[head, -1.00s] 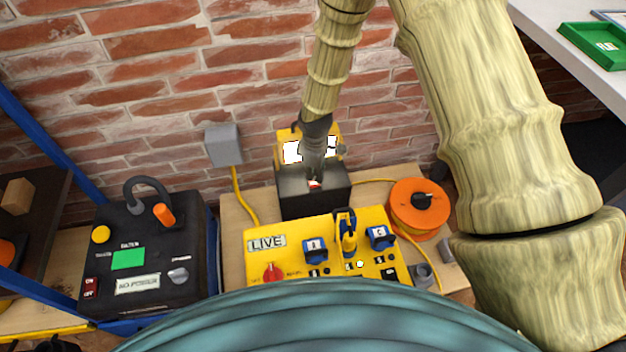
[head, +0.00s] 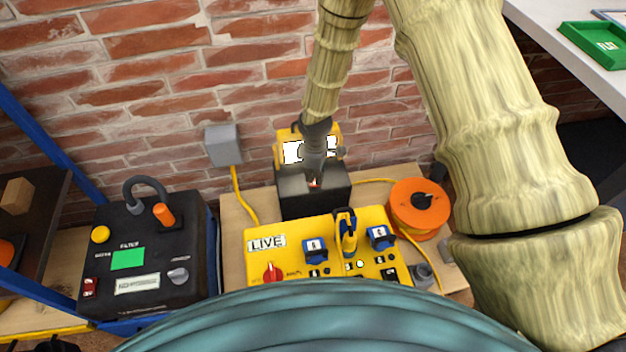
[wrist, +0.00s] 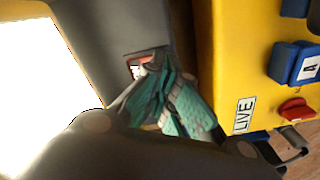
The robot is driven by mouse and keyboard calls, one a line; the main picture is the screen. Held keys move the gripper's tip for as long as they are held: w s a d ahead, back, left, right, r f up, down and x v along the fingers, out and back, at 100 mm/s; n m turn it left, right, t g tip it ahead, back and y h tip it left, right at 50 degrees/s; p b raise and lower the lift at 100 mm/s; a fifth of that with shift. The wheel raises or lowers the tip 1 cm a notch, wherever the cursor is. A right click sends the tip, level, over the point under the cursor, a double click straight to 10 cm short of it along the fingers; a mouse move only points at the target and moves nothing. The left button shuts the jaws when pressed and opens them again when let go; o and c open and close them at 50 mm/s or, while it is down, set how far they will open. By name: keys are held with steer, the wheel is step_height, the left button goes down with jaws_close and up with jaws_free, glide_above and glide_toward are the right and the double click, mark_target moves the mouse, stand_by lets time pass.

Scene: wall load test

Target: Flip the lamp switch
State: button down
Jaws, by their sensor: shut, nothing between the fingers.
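The lamp (head: 293,152) is a yellow work light with bright white panels on a dark box base (head: 312,203), against the brick wall. In the wrist view its glaring panel (wrist: 35,85) fills the left side. The lamp switch (wrist: 138,66) is a small red-framed rocker on the dark base; its tilt is hard to tell. My gripper (wrist: 165,75) has teal-padded fingers, shut and empty, with the tips right beside the switch and partly covering it. I cannot tell if they touch. In the head view my gripper (head: 314,174) comes down in front of the lamp.
A yellow panel marked LIVE (head: 320,255) with blue plugs and a red knob stands just in front of the lamp. An orange cable reel (head: 405,222) is to the right, a black box (head: 145,255) to the left. A grey wall box (head: 223,146) feeds a yellow cable.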

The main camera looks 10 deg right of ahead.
steer(key=shift+f, duration=0.65)
stand_by(0.5)
steer(key=shift+r, duration=0.15)
steer(key=shift+r+p, duration=3.15)
steer(key=shift+r, duration=0.2)
steer(key=shift+r, duration=0.1)
